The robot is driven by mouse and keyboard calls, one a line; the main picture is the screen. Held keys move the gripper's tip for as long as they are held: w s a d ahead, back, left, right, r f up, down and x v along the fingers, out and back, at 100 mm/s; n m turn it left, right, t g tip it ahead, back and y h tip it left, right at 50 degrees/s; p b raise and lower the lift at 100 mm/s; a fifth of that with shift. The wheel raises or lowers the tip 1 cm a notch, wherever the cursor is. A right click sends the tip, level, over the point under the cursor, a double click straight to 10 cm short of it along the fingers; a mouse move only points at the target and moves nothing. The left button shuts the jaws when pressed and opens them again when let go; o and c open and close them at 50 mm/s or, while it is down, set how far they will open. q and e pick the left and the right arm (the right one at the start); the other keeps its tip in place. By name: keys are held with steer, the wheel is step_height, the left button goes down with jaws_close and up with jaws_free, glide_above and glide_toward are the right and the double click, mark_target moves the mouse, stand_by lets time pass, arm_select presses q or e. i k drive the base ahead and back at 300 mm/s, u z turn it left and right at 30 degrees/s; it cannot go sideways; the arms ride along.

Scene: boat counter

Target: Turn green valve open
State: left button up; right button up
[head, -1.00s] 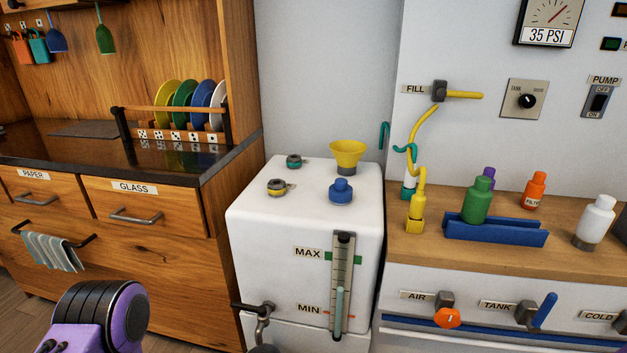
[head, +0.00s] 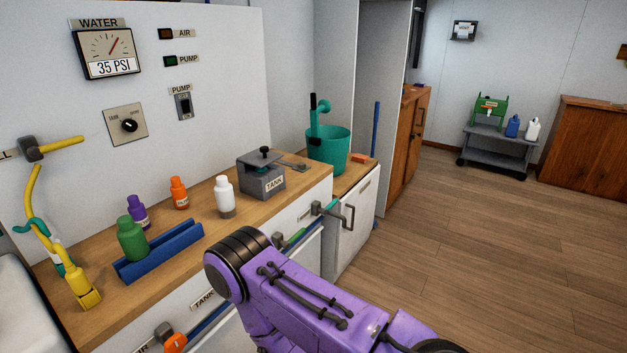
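A green valve handle (head: 295,238) sticks out from the white counter front, just above the bend of my purple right arm. My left gripper is not in view either. Whether the arm touches the valve cannot be told.
A teal handle (head: 325,208) lies farther right, near a cabinet pull. An orange valve (head: 175,342) is at the lower left. The counter holds bottles, a blue rack (head: 158,250), a grey tank box (head: 262,180) and a teal bucket (head: 328,150). The wooden floor at right is open.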

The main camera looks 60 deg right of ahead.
mark_target(286, 244)
steer(key=z, duration=0.55)
steer(key=i, duration=0.35)
steer(key=z, duration=2.3)
